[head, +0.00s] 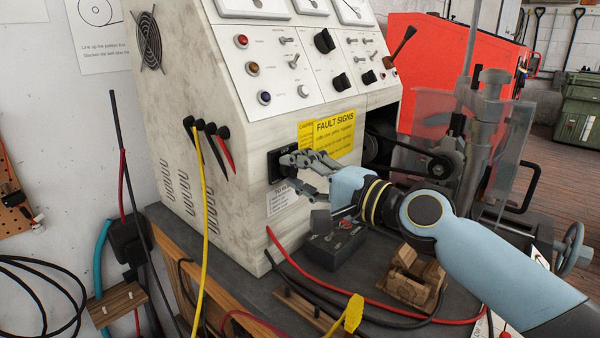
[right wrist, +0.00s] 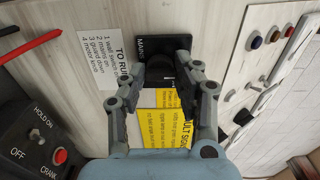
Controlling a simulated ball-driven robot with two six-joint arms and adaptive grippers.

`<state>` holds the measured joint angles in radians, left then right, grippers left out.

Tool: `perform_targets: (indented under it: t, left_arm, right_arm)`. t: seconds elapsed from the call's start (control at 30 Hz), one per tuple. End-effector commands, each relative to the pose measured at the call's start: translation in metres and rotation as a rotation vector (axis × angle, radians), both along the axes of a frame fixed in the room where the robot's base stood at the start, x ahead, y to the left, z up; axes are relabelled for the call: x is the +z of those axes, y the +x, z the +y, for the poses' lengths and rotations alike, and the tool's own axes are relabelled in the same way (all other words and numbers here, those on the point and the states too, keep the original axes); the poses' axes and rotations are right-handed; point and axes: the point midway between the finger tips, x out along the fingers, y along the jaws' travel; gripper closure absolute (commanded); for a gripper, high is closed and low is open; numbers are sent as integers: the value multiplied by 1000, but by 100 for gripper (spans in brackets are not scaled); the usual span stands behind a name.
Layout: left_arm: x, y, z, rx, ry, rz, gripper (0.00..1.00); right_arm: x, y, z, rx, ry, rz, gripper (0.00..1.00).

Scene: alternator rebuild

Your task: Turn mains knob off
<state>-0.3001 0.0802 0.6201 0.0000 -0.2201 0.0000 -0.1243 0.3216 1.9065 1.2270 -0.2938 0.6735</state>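The mains knob (right wrist: 167,66) is black and sits on a black plate marked MAINS (right wrist: 165,38) in the right wrist view. In the head view the plate (head: 279,165) is on the lower front of the pale test bench (head: 245,130), partly behind my fingers. My right gripper (head: 292,172) is at the plate. In the right wrist view its fingers (right wrist: 166,72) are apart, one on each side of the knob; contact is not clear. The knob's exact turn is hard to read. My left gripper is not in view.
A yellow FAULT SIGNS label (head: 332,135) is above my right gripper. A black HOLD ON/OFF/CRANK box (head: 336,243) stands below on the bench top. Red and black cables and a wooden block (head: 412,278) lie near. A belt drive (head: 420,155) is at the right.

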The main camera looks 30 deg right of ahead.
Motion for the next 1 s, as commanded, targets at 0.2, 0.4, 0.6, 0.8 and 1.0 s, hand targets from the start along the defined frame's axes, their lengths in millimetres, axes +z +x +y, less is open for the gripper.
perform_targets:
  t: [0.2, 0.4, 0.6, 0.8, 1.0]
  left_arm:
    - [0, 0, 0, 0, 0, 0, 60]
    - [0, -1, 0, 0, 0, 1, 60]
    - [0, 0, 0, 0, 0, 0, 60]
    - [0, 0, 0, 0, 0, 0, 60]
    - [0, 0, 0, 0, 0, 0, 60]
  right_arm:
    - [-1, 0, 0, 0, -1, 2, 46]
    - [-1, 0, 0, 0, 1, 1, 46]
    - [-2, -20, -7, 1, -4, 4, 46]
    - [-2, -54, -18, 2, -3, 5, 46]
    - [-1, -70, -24, 1, 0, 3, 46]
